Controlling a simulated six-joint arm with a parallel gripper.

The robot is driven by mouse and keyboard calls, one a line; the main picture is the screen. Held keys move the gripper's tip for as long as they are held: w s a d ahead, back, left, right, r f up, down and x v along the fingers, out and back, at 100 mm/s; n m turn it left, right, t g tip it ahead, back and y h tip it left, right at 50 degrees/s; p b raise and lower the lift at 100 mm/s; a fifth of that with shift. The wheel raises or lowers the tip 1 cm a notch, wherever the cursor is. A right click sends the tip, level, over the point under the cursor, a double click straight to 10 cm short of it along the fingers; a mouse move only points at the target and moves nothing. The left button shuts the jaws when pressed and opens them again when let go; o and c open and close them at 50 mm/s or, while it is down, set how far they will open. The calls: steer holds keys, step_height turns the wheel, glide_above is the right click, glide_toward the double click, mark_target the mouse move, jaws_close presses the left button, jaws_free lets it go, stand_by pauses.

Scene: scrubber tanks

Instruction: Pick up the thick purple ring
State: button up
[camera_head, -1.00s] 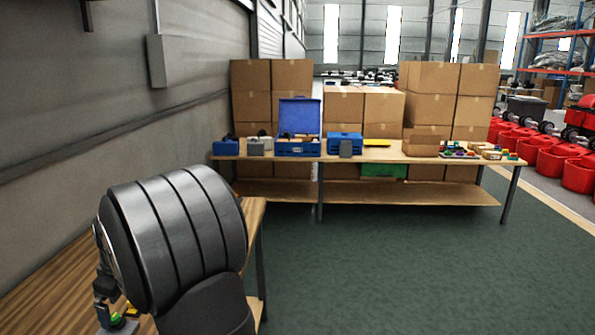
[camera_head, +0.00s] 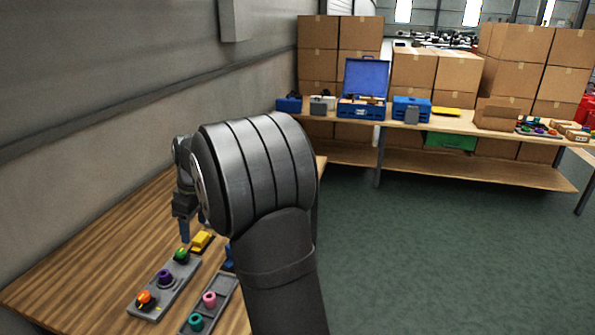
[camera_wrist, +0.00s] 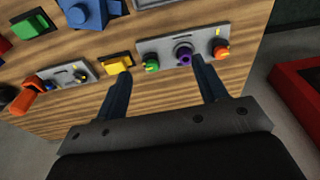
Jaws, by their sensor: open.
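The thick purple ring (camera_head: 165,277) sits on a grey panel (camera_head: 150,300) on the near wooden table, between a green piece (camera_head: 181,256) and an orange piece (camera_head: 146,299). In the wrist view the purple ring (camera_wrist: 184,57) is at the middle of its panel, just ahead of my fingers. My gripper (camera_wrist: 163,70) is open and empty, its two blue fingers spread. The ring appears between them, nearer the right finger. In the head view my gripper (camera_head: 193,222) is partly hidden by my arm and stands above the table, apart from the ring.
A second grey tray (camera_head: 226,288) holds a pink ring (camera_head: 210,299) and a teal ring (camera_head: 195,322). A yellow object (camera_head: 201,241) lies beyond the panel. The left of the near table (camera_head: 75,280) is clear. A far table (camera_head: 375,123) carries blue boxes.

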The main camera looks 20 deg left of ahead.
steer(key=shift+c, duration=0.9)
glide_above(164, 273)
steer(key=f, duration=1)
steer(key=shift+s+d, duration=0.15)
steer(key=shift+d, duration=0.05)
steer(key=shift+a+f, duration=0.2)
steer(key=shift+f, duration=2.75)
steer(key=shift+c, duration=0.4)
jaws_close()
